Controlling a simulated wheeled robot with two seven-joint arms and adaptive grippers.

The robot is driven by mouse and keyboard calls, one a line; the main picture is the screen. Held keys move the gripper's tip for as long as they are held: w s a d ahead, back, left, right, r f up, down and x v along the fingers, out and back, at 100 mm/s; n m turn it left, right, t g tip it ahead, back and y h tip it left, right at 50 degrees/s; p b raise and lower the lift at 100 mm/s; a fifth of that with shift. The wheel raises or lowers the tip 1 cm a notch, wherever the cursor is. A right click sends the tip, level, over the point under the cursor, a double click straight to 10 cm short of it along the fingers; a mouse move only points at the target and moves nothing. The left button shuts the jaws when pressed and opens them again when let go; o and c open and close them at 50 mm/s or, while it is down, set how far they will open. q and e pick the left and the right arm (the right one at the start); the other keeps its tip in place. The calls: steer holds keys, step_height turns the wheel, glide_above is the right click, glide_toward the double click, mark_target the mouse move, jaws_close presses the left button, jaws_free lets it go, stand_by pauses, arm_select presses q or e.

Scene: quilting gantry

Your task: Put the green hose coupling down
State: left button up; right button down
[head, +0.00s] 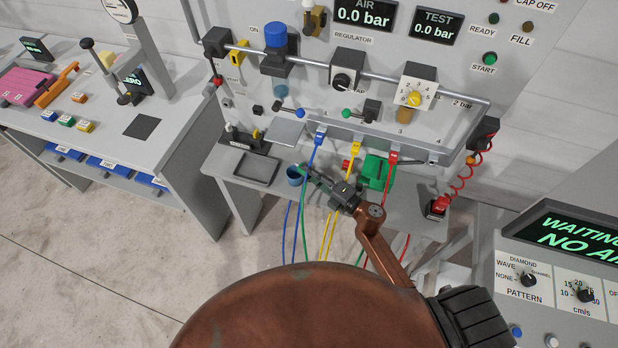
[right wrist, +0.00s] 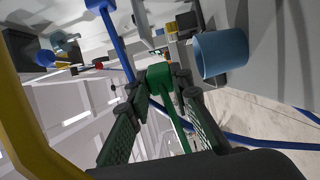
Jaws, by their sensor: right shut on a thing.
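The green hose coupling (right wrist: 160,76) sits between the fingertips of my right gripper (right wrist: 161,90) in the right wrist view. The gripper is shut on it, and a green hose runs back from it between the fingers. In the head view the right gripper (head: 318,181) is in front of the gantry shelf, just right of a blue cup (head: 294,178). The coupling is small there and partly hidden by the fingers. The blue cup also shows close by in the right wrist view (right wrist: 222,56), apart from the coupling. My left gripper is not in view.
Blue (head: 320,136), yellow (head: 354,149) and red (head: 392,157) couplings sit along the grey manifold bar, hoses hanging below. A green box (head: 379,173) stands right of the gripper. A dark tray (head: 255,170) lies left of the cup. A red coiled hose (head: 480,165) hangs at right.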

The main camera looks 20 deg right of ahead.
steer(key=shift+w+f, duration=0.15)
steer(key=shift+w, duration=0.05)
steer(key=shift+d+f+b, duration=0.1)
steer(key=shift+f+b, duration=0.25)
steer(key=shift+f, duration=1.3)
steer(key=shift+f, duration=0.1)
steer(key=shift+f+b, duration=0.3)
steer(key=shift+b, duration=0.05)
steer(key=c, duration=1.7)
jaws_free()
steer(key=shift+c, duration=0.2)
steer(key=shift+d+r+p, duration=0.15)
steer(key=shift+r+p, duration=0.3)
steer(key=shift+r, duration=0.05)
steer(key=v, duration=1.1)
steer(key=shift+s+d+f+b, duration=0.15)
steer(key=shift+s+d+b, duration=0.05)
steer(key=shift+s+b, duration=0.2)
